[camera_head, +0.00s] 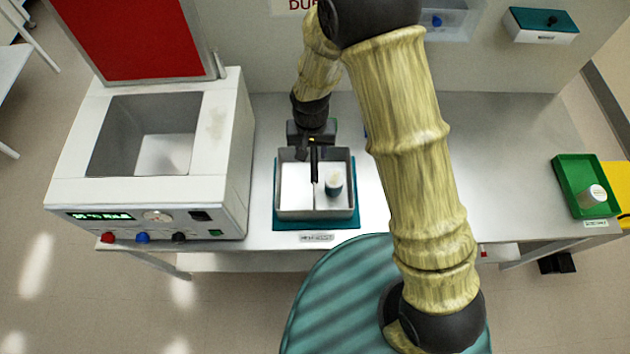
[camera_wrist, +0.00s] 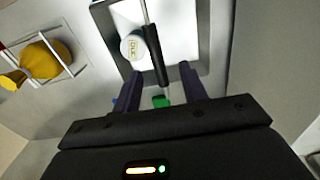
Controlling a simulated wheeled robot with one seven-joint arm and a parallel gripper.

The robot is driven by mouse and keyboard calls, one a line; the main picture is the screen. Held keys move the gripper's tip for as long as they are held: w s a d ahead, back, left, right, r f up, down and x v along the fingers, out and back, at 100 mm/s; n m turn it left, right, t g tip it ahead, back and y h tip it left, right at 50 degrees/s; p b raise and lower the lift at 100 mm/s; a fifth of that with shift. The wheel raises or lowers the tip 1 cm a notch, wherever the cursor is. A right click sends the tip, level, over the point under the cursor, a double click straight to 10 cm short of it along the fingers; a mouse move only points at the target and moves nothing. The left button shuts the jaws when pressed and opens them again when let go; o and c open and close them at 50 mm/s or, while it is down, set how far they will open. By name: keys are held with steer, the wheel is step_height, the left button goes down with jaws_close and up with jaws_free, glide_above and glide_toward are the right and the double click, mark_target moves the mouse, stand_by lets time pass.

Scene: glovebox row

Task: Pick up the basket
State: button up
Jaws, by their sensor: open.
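The basket (camera_head: 284,211) is a light grey open box with a thin black bar as its handle (camera_head: 314,165) across the middle. It stands on a teal mat (camera_head: 357,218) on the bench. A white-capped jar (camera_head: 334,183) is inside it, right of the handle. My gripper (camera_head: 313,143) is over the basket's back edge, pointing down. In the wrist view my gripper (camera_wrist: 160,75) is open, with one dark finger on each side of the handle's end (camera_wrist: 157,65). The jar also shows there (camera_wrist: 133,47). I cannot tell whether the fingers touch the handle.
A white machine (camera_head: 225,140) with a raised red lid stands close left of the basket. A green tray (camera_head: 567,178) with a jar is at the bench's right end. Bins hang on the back wall. Bench between basket and tray is clear, partly hidden by my arm.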

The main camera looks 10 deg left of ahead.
mark_target(314, 163)
step_height(314, 163, down, 3)
steer(key=shift+w+d+f+p, duration=0.1)
steer(key=shift+d+p, duration=0.05)
steer(key=shift+p, duration=0.25)
steer(key=shift+f, duration=0.1)
steer(key=shift+s+a, duration=0.25)
steer(key=shift+s, duration=0.05)
steer(key=shift+w+d+f+p, duration=0.15)
steer(key=shift+w+f+p, duration=0.05)
steer(key=shift+f+p, duration=0.2)
steer(key=shift+w+d+f+p, duration=0.15)
steer(key=shift+f+p, duration=0.2)
steer(key=shift+w+f+p, duration=0.2)
steer(key=shift+f+p, duration=0.2)
steer(key=shift+f, duration=0.55)
steer(key=shift+w+f+p, duration=0.15)
steer(key=shift+f+p, duration=0.25)
steer(key=shift+f, duration=0.55)
jaws_close()
